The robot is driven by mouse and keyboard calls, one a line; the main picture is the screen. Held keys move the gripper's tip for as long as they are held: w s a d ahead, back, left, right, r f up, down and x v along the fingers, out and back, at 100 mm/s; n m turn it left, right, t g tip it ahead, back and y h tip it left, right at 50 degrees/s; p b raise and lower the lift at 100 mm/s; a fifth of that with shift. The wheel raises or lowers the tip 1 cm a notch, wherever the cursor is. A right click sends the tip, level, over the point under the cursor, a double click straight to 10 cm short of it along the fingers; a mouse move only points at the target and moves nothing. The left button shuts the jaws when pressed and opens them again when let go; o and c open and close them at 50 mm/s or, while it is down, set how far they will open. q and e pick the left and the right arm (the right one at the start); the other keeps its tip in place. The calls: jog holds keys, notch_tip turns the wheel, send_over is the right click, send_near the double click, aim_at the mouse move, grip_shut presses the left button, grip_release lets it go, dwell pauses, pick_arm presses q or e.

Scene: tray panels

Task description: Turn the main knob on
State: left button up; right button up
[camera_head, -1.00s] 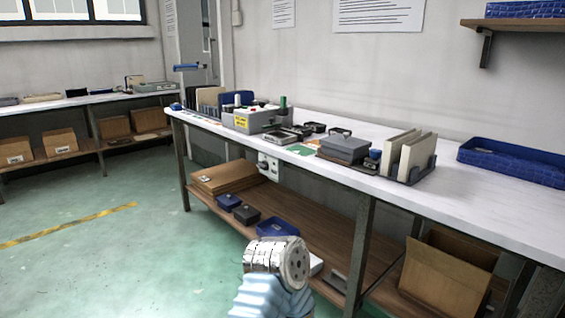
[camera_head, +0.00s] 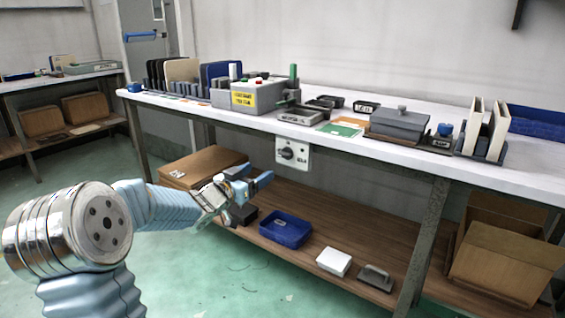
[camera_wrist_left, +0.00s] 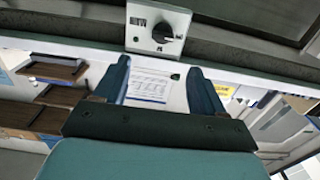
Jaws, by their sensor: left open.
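The main knob (camera_head: 287,153) is a black rotary knob on a pale switch box (camera_head: 302,160) fixed under the front edge of the workbench. In the left wrist view the knob (camera_wrist_left: 163,32) sits on its white plate (camera_wrist_left: 141,38), just beyond the fingertips and near the top of the picture. My left gripper (camera_head: 258,180) is open and empty, in front of and below the switch box, apart from it. Its two blue fingers (camera_wrist_left: 158,85) show in the left wrist view with a gap between them. My right gripper is not in view.
The white benchtop (camera_head: 380,150) holds a grey control box (camera_head: 255,92) with a yellow label, trays and panels. The lower shelf (camera_head: 330,225) carries a blue bin (camera_head: 286,230), a white box (camera_head: 334,261) and cardboard (camera_head: 203,165). Green floor is free in front.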

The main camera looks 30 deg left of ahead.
aim_at(282, 157)
pick_arm(q)
jog(key=w, duration=1.3)
jog(key=shift+d+p, duration=0.2)
jog(key=shift+p, duration=0.15)
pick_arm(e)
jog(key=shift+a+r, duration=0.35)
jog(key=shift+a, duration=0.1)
pick_arm(q)
jog(key=c, duration=1.1)
jog(key=shift+o, duration=0.2)
jog(key=shift+f, duration=0.1)
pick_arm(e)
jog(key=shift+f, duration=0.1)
